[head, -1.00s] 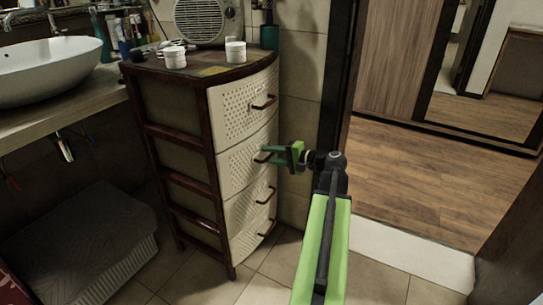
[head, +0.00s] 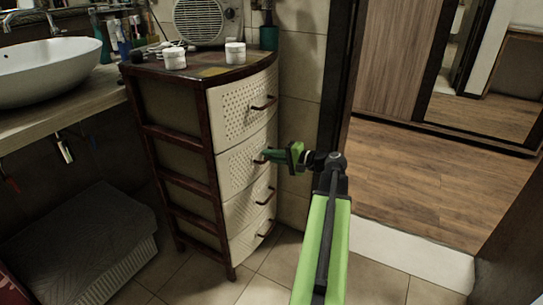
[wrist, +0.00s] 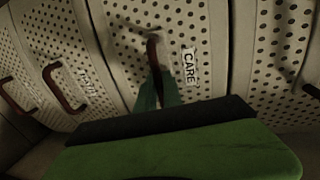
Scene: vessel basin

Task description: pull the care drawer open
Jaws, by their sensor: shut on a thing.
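The care drawer (head: 240,165) is the second from the top in a cream, perforated chest with a dark red-brown frame. It looks closed, about level with its neighbours. In the wrist view its front (wrist: 205,35) carries a white "CARE" label (wrist: 189,67) beside a dark red-brown handle (wrist: 154,50). My gripper (head: 268,154) is at that handle, shut on it. In the wrist view the green fingers (wrist: 158,90) meet around the lower end of the handle. The fingers hide part of it.
The top drawer (head: 240,107) and two lower drawers have similar handles. A washbasin (head: 45,70) is at left, a grey-covered basket (head: 90,245) below. Tiled floor lies in front of the chest.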

